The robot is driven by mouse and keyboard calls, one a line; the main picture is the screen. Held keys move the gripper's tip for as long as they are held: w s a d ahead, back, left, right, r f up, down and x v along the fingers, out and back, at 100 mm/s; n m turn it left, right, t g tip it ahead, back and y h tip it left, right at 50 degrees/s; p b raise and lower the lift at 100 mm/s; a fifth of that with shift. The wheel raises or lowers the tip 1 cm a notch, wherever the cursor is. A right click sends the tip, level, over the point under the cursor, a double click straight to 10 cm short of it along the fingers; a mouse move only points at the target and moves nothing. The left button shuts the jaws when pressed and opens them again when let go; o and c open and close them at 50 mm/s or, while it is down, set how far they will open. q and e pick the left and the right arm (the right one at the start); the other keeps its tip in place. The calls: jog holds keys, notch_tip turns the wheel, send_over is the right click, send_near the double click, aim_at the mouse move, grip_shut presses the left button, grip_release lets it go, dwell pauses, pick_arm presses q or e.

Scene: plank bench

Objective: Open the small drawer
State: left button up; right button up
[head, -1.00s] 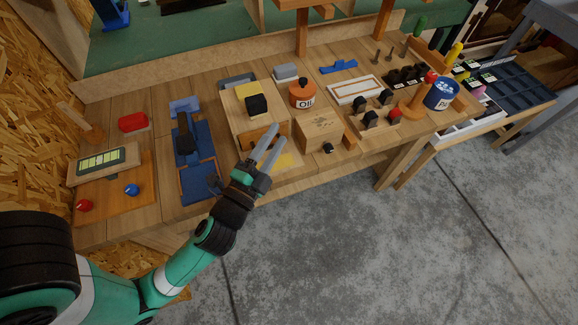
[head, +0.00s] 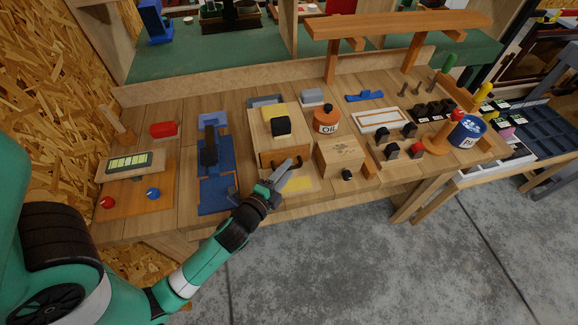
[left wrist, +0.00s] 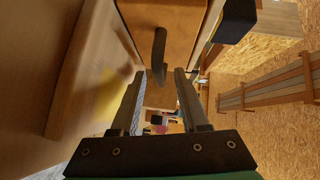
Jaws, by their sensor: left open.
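The small drawer is in a light wooden box (head: 262,138) on the bench. Its orange-brown front (head: 270,157) shows just past my left gripper in the head view. In the left wrist view the drawer front (left wrist: 180,18) fills the top middle and carries a dark curved handle (left wrist: 159,50). My left gripper (head: 290,166) is open at the front of the box. In the left wrist view its fingertips (left wrist: 160,74) lie on either side of the handle's lower end; I cannot tell whether they touch it. The drawer appears shut. My right gripper is not in view.
A yellow patch (head: 299,183) marks the bench below the drawer.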

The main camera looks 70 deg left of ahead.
pick_arm(q)
jog(key=shift+x, duration=0.9)
grip_shut()
dwell(0.8)
